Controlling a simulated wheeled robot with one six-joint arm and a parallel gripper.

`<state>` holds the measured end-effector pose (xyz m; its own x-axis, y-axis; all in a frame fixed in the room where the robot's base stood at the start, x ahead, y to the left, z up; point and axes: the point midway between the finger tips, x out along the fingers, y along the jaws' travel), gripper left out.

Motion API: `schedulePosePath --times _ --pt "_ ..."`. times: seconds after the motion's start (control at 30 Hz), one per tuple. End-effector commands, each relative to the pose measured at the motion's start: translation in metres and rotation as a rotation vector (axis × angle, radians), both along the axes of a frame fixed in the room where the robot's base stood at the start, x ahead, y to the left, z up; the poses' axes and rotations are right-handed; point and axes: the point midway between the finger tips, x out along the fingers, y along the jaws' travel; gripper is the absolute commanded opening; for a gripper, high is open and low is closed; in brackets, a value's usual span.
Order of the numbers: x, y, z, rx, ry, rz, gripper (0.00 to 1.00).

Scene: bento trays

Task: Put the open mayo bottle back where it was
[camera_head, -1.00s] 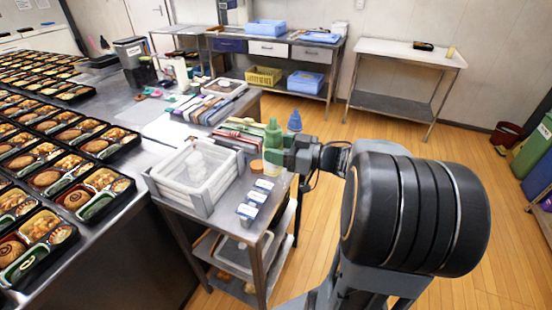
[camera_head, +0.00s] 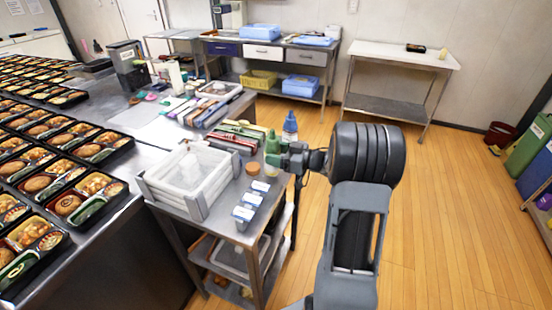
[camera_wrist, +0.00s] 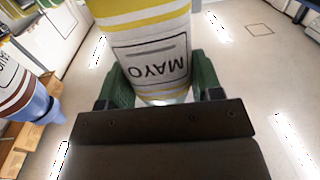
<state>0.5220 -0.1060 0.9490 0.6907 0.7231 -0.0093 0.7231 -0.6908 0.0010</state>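In the wrist view, the mayo bottle (camera_wrist: 150,40), white with yellow bands, is between the green fingers of my gripper (camera_wrist: 165,88). The fingers sit against both its sides. Its label appears upside down in that picture. In the head view my gripper (camera_head: 284,149) is at the right rear of the small steel cart. The mayo bottle's base is not clear.
White stacked bins (camera_head: 160,190), a small brown round item (camera_head: 253,169) and several blue-and-white containers (camera_head: 243,213) sit on the cart. Colored utensils (camera_head: 235,135) lie behind. Bento trays (camera_head: 68,205) fill the left counter.

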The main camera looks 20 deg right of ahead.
Motion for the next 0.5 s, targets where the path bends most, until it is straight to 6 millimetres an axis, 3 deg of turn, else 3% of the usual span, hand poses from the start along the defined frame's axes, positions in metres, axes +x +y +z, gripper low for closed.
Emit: schedulePosePath --times 0.1,0.5 --pt "0.000 0.000 -0.015 0.001 0.001 0.000 0.55" --pt "0.000 0.000 -0.020 0.001 -0.001 0.000 0.55"
